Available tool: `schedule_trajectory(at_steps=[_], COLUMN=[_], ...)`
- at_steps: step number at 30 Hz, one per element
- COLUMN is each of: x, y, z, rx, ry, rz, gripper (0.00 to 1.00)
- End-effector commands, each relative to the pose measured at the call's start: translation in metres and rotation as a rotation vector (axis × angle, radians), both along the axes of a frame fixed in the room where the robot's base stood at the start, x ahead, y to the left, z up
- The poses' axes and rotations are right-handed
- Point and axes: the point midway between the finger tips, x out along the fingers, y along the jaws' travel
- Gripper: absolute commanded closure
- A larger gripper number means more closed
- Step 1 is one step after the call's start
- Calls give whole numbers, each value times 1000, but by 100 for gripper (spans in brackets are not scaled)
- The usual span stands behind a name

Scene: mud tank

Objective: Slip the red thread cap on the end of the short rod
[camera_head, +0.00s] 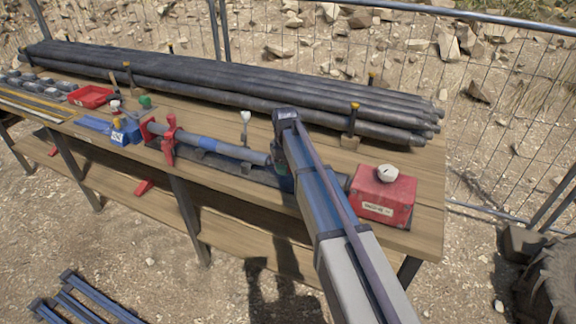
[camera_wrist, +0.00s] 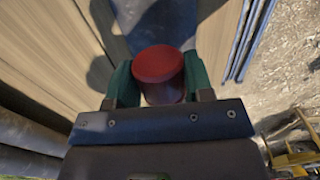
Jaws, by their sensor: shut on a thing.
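The red thread cap (camera_wrist: 158,66) sits between the green fingers of my gripper (camera_wrist: 160,82) in the wrist view. The fingers are shut on its sides, and its round face shows. In the head view my gripper (camera_head: 283,170) is low over the bench, close to the right end of the short rod. My own arm hides the cap there. The short rod (camera_head: 235,149) is grey with a blue band and lies level in a red clamp (camera_head: 169,140). I cannot tell whether cap and rod touch.
Long dark pipes (camera_head: 230,92) lie stacked along the back of the wooden bench (camera_head: 425,185), between upright posts. A red box (camera_head: 385,200) with a pale round thing on top stands right of my gripper. A red tray (camera_head: 90,96) is at the far left. A wire fence runs behind.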

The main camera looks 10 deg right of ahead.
Motion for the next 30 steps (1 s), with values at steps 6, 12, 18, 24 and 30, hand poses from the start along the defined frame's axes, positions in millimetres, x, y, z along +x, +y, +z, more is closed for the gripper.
schedule_trajectory(at_steps=[6, 12, 18, 24, 30], x=[4, 8, 11, 13, 13], y=[5, 10, 15, 18, 18], z=[0, 0, 0, 0, 0], rx=[0, 0, 0, 0, 0], ry=[0, 0, 0, 0, 0], rz=[0, -1, -1, 0, -1], gripper=[68, 68, 68, 48, 29])
